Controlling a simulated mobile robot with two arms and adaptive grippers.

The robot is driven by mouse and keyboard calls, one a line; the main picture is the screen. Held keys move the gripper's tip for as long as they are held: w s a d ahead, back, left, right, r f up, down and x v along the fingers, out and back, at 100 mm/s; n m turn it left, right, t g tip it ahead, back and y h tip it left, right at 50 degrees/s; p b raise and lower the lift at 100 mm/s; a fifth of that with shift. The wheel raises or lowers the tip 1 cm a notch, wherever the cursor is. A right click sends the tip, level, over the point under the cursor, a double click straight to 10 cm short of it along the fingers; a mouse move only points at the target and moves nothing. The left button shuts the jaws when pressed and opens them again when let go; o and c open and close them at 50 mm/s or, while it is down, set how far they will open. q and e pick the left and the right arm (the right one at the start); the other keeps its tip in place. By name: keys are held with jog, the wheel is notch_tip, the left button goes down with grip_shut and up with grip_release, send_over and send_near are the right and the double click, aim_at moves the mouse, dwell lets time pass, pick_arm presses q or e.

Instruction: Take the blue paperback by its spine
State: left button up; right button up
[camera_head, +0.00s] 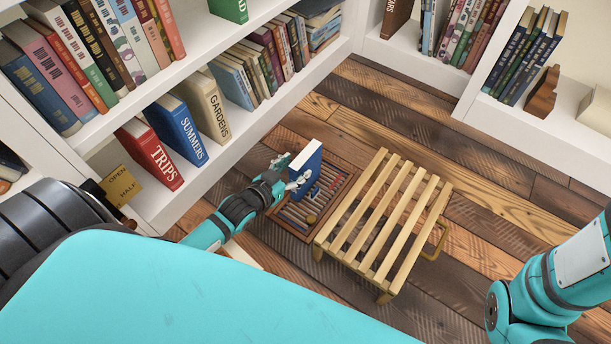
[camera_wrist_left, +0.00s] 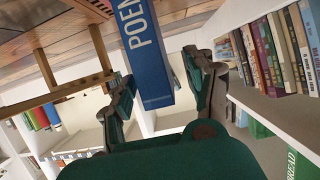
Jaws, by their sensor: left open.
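A blue book (camera_head: 307,173) with pale page edges is at my left gripper (camera_head: 288,174), above a slatted floor grille. In the left wrist view a blue spine (camera_wrist_left: 149,58) with the white letters "POE" runs between the two fingers of the left gripper (camera_wrist_left: 163,78). The gripper is open, with one finger on each side of the spine. I cannot tell whether either finger touches it. My right gripper is out of view.
The floor grille (camera_head: 285,222) lies beside a slatted wooden stand (camera_head: 385,220). A white bookshelf (camera_head: 285,105) runs along the left, with a red "TRIPS" book (camera_head: 150,158) and a blue "SUMMERS" book (camera_head: 178,133). Plank floor (camera_head: 490,215) is clear on the right.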

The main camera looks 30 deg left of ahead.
pick_arm(q)
jog(key=b+x, duration=0.4)
jog(key=b, duration=0.1)
jog(key=shift+w+d+f, duration=0.2)
jog(key=shift+d+f, duration=0.15)
jog(key=shift+f, duration=0.15)
jog(key=shift+w, duration=0.25)
jog(key=shift+r, duration=0.1)
jog(key=shift+c, duration=0.3)
grip_shut()
